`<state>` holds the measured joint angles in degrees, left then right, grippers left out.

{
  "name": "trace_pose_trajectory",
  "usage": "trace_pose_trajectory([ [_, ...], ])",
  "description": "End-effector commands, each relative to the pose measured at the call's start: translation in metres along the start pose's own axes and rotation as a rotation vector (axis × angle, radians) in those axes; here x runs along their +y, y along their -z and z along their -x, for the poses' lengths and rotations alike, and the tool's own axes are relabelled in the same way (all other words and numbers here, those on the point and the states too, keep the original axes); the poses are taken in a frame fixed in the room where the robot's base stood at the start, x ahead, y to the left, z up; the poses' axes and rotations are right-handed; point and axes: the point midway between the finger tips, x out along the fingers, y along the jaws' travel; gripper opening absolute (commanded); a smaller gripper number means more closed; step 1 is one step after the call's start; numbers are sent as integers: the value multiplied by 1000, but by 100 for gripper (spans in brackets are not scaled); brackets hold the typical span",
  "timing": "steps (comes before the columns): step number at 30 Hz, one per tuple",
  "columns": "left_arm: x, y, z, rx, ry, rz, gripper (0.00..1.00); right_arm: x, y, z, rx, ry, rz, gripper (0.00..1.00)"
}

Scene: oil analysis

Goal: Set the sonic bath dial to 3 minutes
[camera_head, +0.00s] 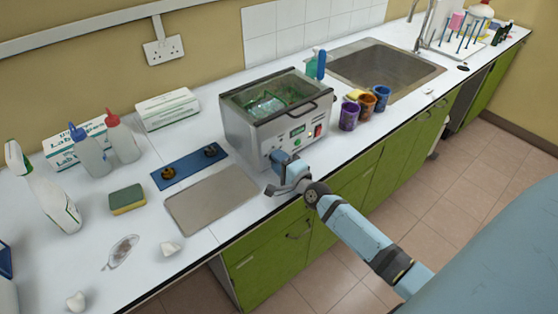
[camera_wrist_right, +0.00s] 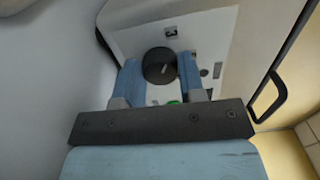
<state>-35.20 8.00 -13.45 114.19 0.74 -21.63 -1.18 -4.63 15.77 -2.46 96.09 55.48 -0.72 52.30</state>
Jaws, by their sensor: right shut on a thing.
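The sonic bath (camera_head: 260,139) is a grey metal box with a glass lid, standing on the white worktop. Its front panel has a small green display (camera_head: 298,132) and a red switch (camera_head: 318,131). My right gripper (camera_head: 277,172) is at the lower left of that panel and hides the dial in the head view. In the right wrist view the round black dial (camera_wrist_right: 159,63) with a pale pointer mark sits between the two blue fingers (camera_wrist_right: 160,75), which are shut on it. My left gripper is not in view.
Purple, brown and blue cups (camera_head: 365,106) stand right of the bath. A grey metal tray (camera_head: 212,200) and a blue mat (camera_head: 188,166) lie to its left. The sink (camera_head: 388,72) is behind the cups. The worktop's front edge runs below the gripper.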

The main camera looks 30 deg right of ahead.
Motion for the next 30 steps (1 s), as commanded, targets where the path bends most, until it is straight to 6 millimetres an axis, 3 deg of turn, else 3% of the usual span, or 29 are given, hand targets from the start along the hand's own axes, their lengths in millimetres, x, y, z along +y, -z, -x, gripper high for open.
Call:
trace_pose_trajectory([
  [20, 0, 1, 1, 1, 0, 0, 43, 0, 0, 0, -1, -1, 56, 13],
  [21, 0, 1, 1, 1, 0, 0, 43, 0, 0, 0, 0, -1, 56, 46],
  [23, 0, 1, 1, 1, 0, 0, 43, 0, 0, 0, 0, -1, 56, 60],
  [30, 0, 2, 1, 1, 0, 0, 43, 0, 0, 0, 0, 0, 55, 61],
])
